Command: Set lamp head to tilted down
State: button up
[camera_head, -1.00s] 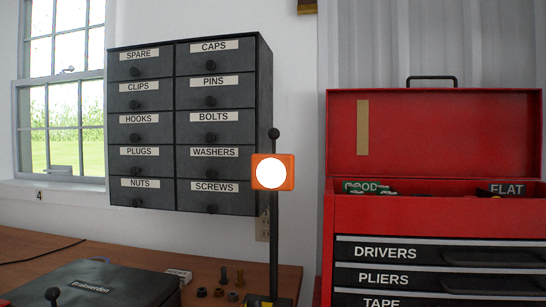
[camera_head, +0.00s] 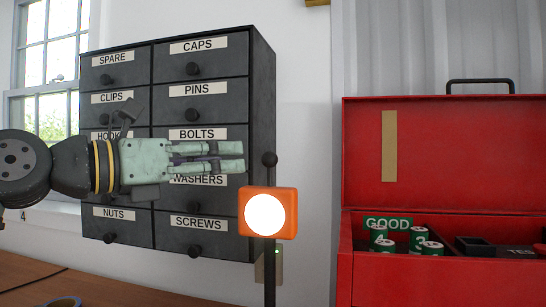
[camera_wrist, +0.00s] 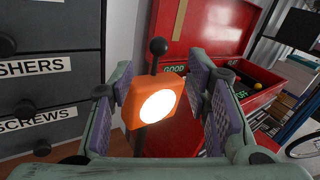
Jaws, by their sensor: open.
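The lamp head is an orange box with a bright round white face (camera_head: 265,214), on a dark upright post topped by a black ball (camera_head: 269,159). In the head view the lit face points toward the camera. My gripper (camera_head: 240,157) reaches in from the left, level, with its fingertips above and just left of the lamp head. In the wrist view the lamp head (camera_wrist: 155,103) shows ahead between my two open fingers, nearer the left one. The fingers appear apart from it, and nothing is held. The lower post and base are out of the head view.
A dark drawer cabinet (camera_head: 213,108) hangs on the wall behind my gripper. A wooden bench (camera_head: 120,290) lies below. White wall shows between cabinet and toolbox.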

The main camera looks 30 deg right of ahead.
aim_at(263, 159)
jog(key=d+p, duration=0.1)
jog(key=d, duration=0.2)
jog(key=w+d+p, duration=0.1)
jog(key=d, duration=0.2)
jog(key=d+p, duration=0.1)
jog(key=d, duration=0.2)
jog(key=shift+w+d+p, duration=0.2)
jog(key=shift+d+p, duration=0.1)
jog(key=shift+d, duration=0.1)
jog(key=shift+w+d, duration=0.1)
jog(key=shift+d, duration=0.35)
grip_shut()
